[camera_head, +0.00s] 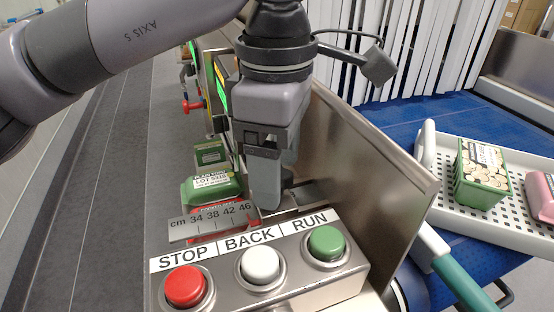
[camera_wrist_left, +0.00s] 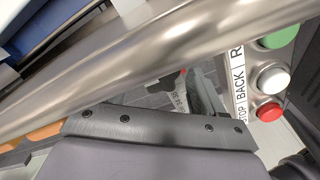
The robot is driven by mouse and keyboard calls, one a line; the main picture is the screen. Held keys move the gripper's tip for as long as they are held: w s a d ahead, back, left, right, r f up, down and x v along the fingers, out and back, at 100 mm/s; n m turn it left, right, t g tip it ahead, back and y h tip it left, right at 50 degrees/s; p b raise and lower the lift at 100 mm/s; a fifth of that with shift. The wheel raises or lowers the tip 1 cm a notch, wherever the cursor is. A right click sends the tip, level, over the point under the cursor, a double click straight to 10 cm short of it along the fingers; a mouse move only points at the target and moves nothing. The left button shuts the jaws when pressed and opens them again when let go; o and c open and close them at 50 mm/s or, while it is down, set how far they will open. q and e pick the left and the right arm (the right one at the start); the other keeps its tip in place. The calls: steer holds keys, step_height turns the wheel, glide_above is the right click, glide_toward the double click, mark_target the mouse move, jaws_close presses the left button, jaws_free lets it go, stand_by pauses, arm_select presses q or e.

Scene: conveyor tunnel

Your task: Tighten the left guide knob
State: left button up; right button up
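My left gripper (camera_head: 265,200) points down behind the button panel, beside the inner face of the steel side plate (camera_head: 385,165). Its tips are at the right end of the cm scale (camera_head: 212,220), and its finger gap does not show. In the left wrist view a grey gripper part with bolts fills the bottom, and a small dark shape (camera_wrist_left: 168,82) shows beyond it; I cannot tell whether that is the left guide knob. No knob shows clearly in the head view, where my gripper covers part of the area. My right gripper is not in view.
The panel has red STOP (camera_head: 185,286), white BACK (camera_head: 260,264) and green RUN (camera_head: 326,243) buttons, close in front of my gripper. Green packs (camera_head: 211,187) lie behind the scale. At right, a white perforated tray (camera_head: 455,212) holds packs. Strip curtains (camera_head: 410,50) hang behind.

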arm_select(q)
steer(key=shift+r, duration=3.55)
